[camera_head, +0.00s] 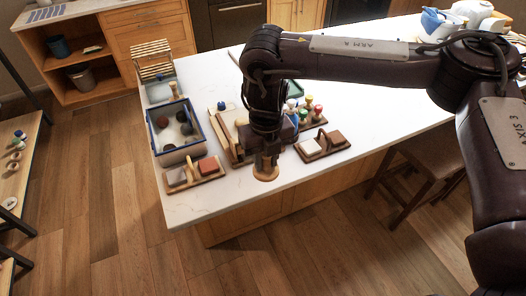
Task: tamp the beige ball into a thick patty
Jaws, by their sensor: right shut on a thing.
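My right gripper (266,158) comes down over the near edge of the white table, its arm reaching in from the right. It is shut on a wooden tamper, whose round light-brown base (265,175) shows just below the fingers. I cannot tell whether the base touches anything beneath it. I cannot make out the beige ball; the gripper, arm and tamper cover part of the work area. My left gripper is not in view.
A blue-rimmed bin (180,151) with several dark balls stands at left. A wooden tray (195,176) with two blocks lies in front of it, and another block tray (322,147) lies right of the gripper. Small coloured-top items stand behind.

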